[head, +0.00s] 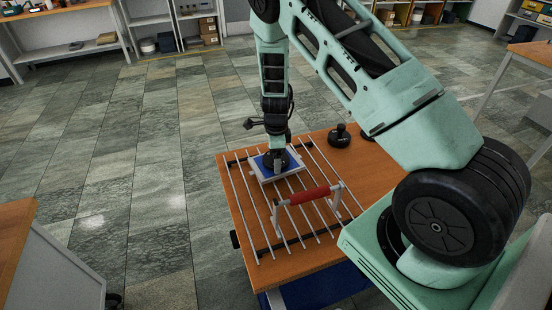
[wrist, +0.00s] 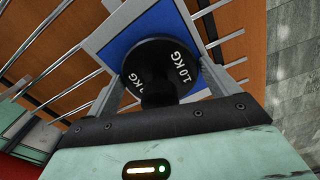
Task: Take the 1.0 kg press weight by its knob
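The 1.0 kg press weight (wrist: 177,60) is a black disc with white "1.0 KG" lettering. It sits on a blue plate with a pale frame (wrist: 96,42), which also shows in the head view (head: 262,176). Its dark knob (wrist: 157,92) points toward the wrist camera. My gripper (wrist: 163,72) is open, with one grey finger on each side of the knob and clear gaps. In the head view my gripper (head: 277,161) is low over the plate and hides part of the weight.
The plate rests on a rack of metal rods (head: 254,220) on a wooden table (head: 240,265). A red-gripped handle (head: 308,194) stands up in front. Another black weight (head: 339,136) stands behind to the right, with a further dark object (head: 367,134) partly hidden by my arm.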

